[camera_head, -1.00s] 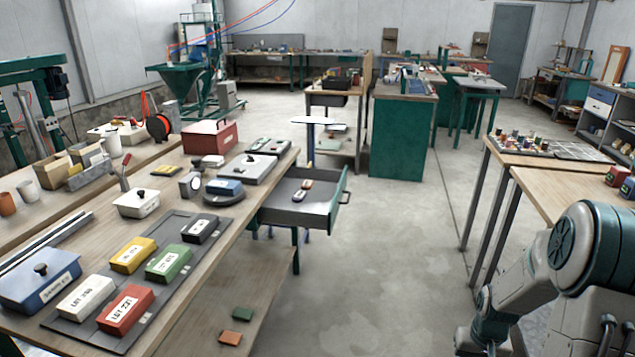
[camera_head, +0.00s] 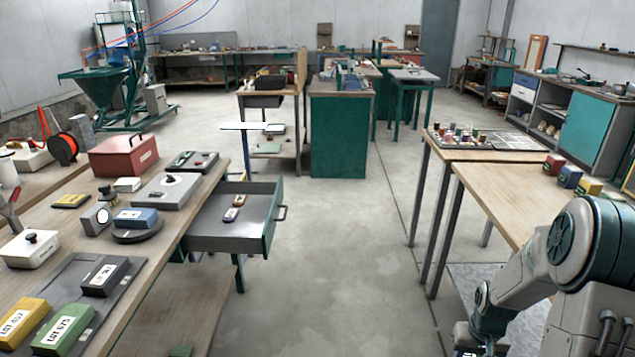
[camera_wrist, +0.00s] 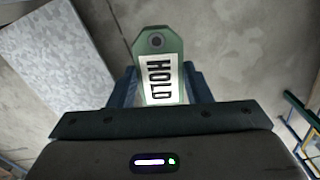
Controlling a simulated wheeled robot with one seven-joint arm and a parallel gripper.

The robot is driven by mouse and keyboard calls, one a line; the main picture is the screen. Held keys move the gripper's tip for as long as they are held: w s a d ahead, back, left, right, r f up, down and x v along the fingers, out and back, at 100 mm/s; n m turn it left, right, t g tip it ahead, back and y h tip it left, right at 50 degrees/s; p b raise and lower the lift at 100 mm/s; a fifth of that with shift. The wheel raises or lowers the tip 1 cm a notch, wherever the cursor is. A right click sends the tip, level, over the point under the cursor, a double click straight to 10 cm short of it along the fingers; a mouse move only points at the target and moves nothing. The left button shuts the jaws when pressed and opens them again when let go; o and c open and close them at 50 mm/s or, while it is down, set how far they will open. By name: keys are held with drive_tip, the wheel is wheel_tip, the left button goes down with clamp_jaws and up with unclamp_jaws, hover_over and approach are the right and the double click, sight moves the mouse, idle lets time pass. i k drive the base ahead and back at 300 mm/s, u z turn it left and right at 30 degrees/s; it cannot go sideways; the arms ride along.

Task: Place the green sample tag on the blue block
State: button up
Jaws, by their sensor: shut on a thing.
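The green tag (camera_wrist: 165,45) with a white label reading HOLD stands between the fingers of my gripper (camera_wrist: 160,88) in the wrist view. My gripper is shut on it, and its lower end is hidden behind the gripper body. In the head view my arm is at the lower right; the tag cannot be made out there. A small blue block (camera_head: 570,177) sits between a red block (camera_head: 554,164) and a yellow block (camera_head: 589,186) on the right wooden table (camera_head: 510,190). Another blue block (camera_head: 135,216) lies on a dark round disc on the left bench.
The left bench (camera_head: 150,270) bears a red box (camera_head: 123,156), a white lidded box (camera_head: 30,248) and labelled blocks on a dark mat. An open drawer (camera_head: 235,230) juts from it. Bare floor (camera_head: 330,260) lies between bench and right table. Small bottles stand on a farther table.

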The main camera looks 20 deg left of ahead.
sight(134, 213)
drive_tip(key=i, duration=2.25)
drive_tip(key=u, duration=3.4)
drive_tip(key=i, duration=0.3)
drive_tip(key=z, duration=0.05)
